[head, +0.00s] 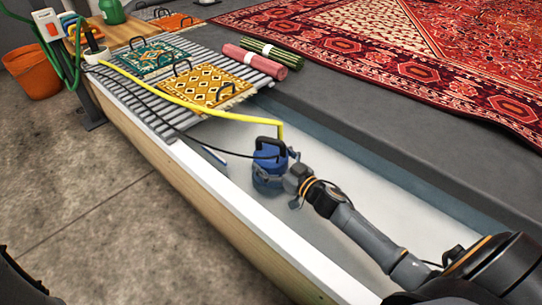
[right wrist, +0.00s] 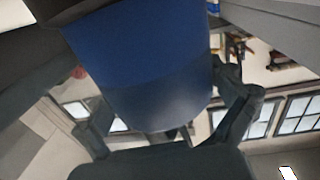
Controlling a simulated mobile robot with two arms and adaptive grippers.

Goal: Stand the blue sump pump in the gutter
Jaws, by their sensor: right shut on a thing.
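The blue sump pump (head: 268,168) is roughly upright, with a black handle on top and a yellow hose (head: 215,113) rising from it. It is within the gutter (head: 335,190), a pale-floored trough behind a white-topped wooden wall. I cannot tell whether its base touches the floor. My right gripper (head: 289,178) is shut on the pump from its right side. In the right wrist view the blue body (right wrist: 140,65) fills the space between both dark fingers. My left gripper is out of view.
A slatted grey grate (head: 215,55) covers the gutter's far end, holding small handled rug pieces (head: 207,86) and rolled rugs (head: 262,62). A large red rug (head: 400,50) lies on the grey floor to the right. An orange bucket (head: 33,72) stands far left. A black cord crosses the wall.

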